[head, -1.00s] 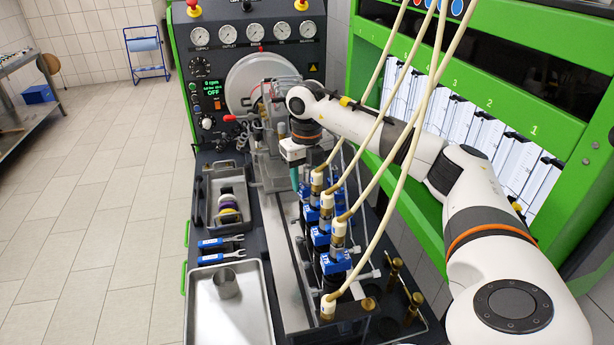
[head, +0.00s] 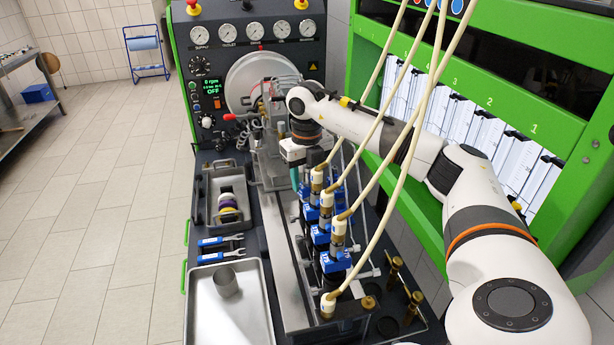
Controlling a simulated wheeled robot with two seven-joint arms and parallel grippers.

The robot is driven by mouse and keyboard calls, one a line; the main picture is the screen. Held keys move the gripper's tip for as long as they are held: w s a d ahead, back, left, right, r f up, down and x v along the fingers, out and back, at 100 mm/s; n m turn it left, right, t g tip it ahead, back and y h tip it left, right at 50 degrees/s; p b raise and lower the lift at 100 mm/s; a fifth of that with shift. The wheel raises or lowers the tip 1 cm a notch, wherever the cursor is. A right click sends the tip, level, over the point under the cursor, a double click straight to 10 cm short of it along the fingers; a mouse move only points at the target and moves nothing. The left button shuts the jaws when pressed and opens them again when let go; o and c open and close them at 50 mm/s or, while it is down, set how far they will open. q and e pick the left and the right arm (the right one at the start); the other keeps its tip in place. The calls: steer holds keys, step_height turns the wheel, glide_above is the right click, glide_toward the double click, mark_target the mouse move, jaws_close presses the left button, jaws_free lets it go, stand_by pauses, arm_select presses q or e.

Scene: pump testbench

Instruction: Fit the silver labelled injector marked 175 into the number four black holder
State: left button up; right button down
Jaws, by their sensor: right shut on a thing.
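My right gripper (head: 296,182) points down at the far end of the injector row, its teal fingers partly showing. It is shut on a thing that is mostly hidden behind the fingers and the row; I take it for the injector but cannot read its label. Several injectors with blue labels (head: 335,260) stand upright in a row of black holders, with brass and white hose fittings on top. The holder under my gripper is hidden, so I cannot tell whether the held part is in it or above it. My left gripper is not in view.
Cream hoses (head: 390,170) hang across the row close to my right arm. The green cabinet (head: 440,230) with measuring tubes stands right.

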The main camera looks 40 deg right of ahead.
steer(key=shift+f, duration=0.35)
steer(key=c, duration=0.9)
jaws_free()
steer(key=shift+c, duration=0.2)
step_height(320, 180, up, 6)
steer(key=p, duration=0.4)
steer(key=shift+f, duration=0.15)
steer(key=shift+r+p, duration=0.45)
steer(key=shift+r, duration=2.25)
